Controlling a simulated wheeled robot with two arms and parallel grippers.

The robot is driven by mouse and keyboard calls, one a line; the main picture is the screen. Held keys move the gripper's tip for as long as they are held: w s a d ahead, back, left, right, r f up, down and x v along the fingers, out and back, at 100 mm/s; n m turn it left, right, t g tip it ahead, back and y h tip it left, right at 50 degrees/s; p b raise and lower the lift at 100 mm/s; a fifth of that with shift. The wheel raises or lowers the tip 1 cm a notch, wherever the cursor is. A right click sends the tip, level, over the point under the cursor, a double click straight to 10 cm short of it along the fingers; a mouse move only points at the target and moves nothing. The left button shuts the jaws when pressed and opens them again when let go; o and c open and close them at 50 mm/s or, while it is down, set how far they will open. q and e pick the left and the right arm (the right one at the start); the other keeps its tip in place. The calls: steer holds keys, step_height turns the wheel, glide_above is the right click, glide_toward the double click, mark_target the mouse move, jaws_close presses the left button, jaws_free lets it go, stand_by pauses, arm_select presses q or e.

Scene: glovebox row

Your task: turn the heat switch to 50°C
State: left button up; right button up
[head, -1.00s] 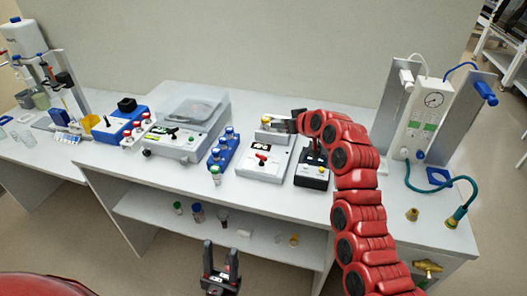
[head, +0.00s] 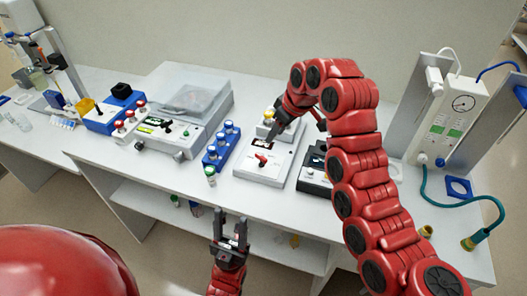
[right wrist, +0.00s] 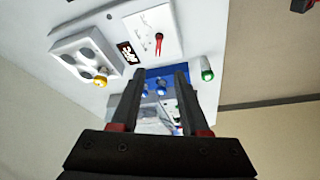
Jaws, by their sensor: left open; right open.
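A small red switch (head: 262,160) sits on the sloping top of a white box (head: 255,175), below a small black display (head: 263,143); I cannot read its setting. In the right wrist view the red switch (right wrist: 158,43) shows at the top, beyond the fingertips. My right gripper (head: 290,126) is open and empty, above the back part of the white box and apart from the switch. It shows in the right wrist view (right wrist: 160,72) with nothing between its fingers. My left gripper (head: 231,232) is open and empty in front of the bench edge.
A blue rack (head: 218,150) of capped vials stands left of the box, and a black control box (head: 315,170) stands right of it. A grey rack with a yellow-capped vial (right wrist: 98,82) is behind the switch. A larger lidded device (head: 185,120) is further left.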

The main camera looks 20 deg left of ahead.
mark_target(262, 156)
steer(key=p+x, duration=0.4)
steer(key=x, duration=0.9)
steer(key=shift+w+f, duration=0.1)
steer(key=shift+f, duration=0.3)
steer(key=shift+c, duration=0.3)
jaws_close()
